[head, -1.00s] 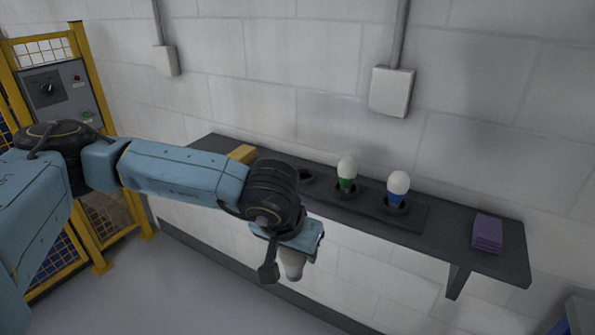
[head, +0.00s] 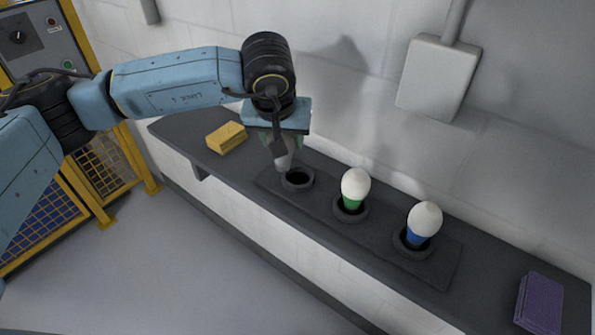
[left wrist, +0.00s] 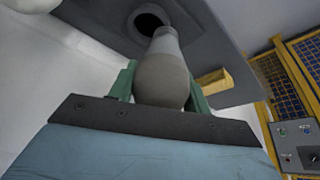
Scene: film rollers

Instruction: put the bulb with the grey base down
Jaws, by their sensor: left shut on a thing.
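My left gripper (head: 281,143) is shut on the bulb with the grey base (head: 284,162) and holds it base down, over the shelf. In the head view the base shows just behind and left of the empty ring holder (head: 297,180). In the left wrist view the bulb (left wrist: 161,80) sits between the green fingers (left wrist: 158,88), and its grey base points at the holder's dark hole (left wrist: 148,23). The base appears apart from the hole; the exact gap is hard to tell. My right gripper is not in view.
A green-based bulb (head: 355,187) and a blue-based bulb (head: 424,222) stand upright in holders on the same strip. A yellow block (head: 226,137) lies left on the dark shelf (head: 185,133). A purple stack (head: 539,302) lies at the right end. The wall rises close behind.

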